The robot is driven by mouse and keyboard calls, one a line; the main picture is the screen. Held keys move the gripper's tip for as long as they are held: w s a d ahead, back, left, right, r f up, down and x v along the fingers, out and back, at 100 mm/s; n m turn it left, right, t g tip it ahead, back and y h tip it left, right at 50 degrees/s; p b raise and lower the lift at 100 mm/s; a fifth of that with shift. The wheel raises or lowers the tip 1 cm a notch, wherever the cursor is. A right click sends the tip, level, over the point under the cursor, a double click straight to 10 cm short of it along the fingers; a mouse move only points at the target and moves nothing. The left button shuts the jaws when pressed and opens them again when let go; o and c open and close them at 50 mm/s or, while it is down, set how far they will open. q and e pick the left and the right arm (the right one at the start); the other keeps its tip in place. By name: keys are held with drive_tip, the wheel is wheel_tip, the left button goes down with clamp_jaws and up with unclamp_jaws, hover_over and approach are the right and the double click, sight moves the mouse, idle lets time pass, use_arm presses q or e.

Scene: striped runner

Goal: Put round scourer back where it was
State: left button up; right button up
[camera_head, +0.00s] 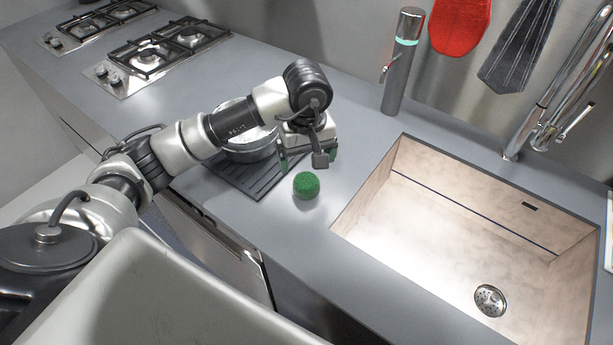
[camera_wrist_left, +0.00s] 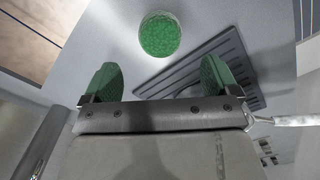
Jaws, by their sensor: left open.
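The round green scourer (camera_head: 306,185) sits on the grey counter between the dark ribbed mat and the sink. It also shows in the left wrist view (camera_wrist_left: 160,35), just beyond the fingertips and not between them. My left gripper (camera_head: 308,158), with green finger pads, is open and empty. In the head view it is just behind the scourer, by the right side of the mat. Its two fingers stand wide apart in the left wrist view (camera_wrist_left: 160,78). I cannot tell its exact height above the counter. My right gripper is not in view.
A metal pot (camera_head: 250,150), partly hidden by my left arm, stands on the ribbed mat (camera_head: 262,182). The sink (camera_head: 385,225) opens to the right. A grey dispenser (camera_head: 398,75) stands behind. Gas hobs (camera_head: 155,58) are at far left, and a tap (camera_head: 545,105) at right.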

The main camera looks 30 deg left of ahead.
sight(307, 180)
use_arm(q)
wheel_tip(307, 180, up, 3)
drive_tip(key=shift+r, duration=0.2)
idle(0.5)
